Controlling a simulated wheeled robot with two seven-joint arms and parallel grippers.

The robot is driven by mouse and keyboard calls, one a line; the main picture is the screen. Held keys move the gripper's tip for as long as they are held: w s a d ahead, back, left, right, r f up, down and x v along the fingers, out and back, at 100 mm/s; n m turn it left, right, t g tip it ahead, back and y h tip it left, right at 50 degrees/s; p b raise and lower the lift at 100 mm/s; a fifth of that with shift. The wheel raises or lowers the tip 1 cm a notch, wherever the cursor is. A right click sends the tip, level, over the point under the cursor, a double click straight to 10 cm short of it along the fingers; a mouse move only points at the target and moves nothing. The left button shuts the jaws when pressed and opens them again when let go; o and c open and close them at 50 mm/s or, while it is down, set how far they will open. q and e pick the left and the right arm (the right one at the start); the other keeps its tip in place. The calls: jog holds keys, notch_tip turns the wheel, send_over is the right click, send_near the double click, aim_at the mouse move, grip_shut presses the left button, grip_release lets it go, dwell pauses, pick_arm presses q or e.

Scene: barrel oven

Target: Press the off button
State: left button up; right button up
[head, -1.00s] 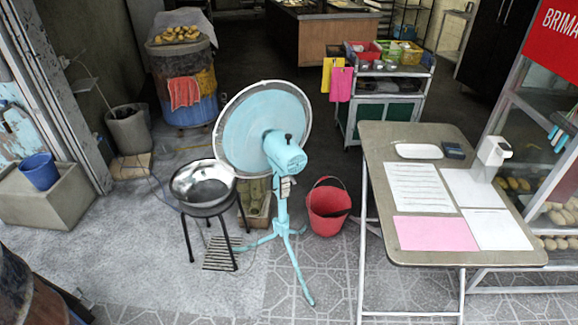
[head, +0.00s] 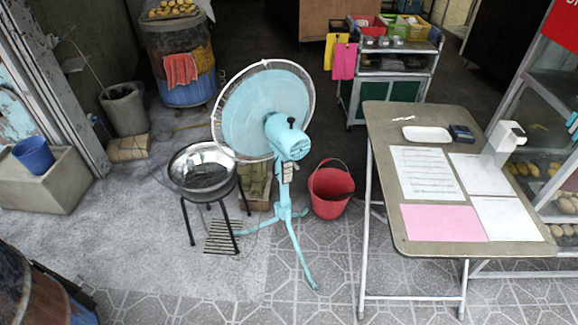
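A light blue pedestal fan (head: 268,110) stands on tripod legs in the middle of the head view. Its round guard faces away to the back left, and its motor housing (head: 291,143) faces me. A small grey-white control box (head: 287,171) sits on the pole just below the housing. Separate buttons on it are too small to tell apart, so I cannot make out an off button. Neither of my grippers is in view.
A steel bowl on a black stand (head: 203,176) is left of the fan, and a red bucket (head: 331,192) is behind its right side. A folding table (head: 385,150) with papers stands at right. Tiled floor (head: 260,300) in front is mostly clear.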

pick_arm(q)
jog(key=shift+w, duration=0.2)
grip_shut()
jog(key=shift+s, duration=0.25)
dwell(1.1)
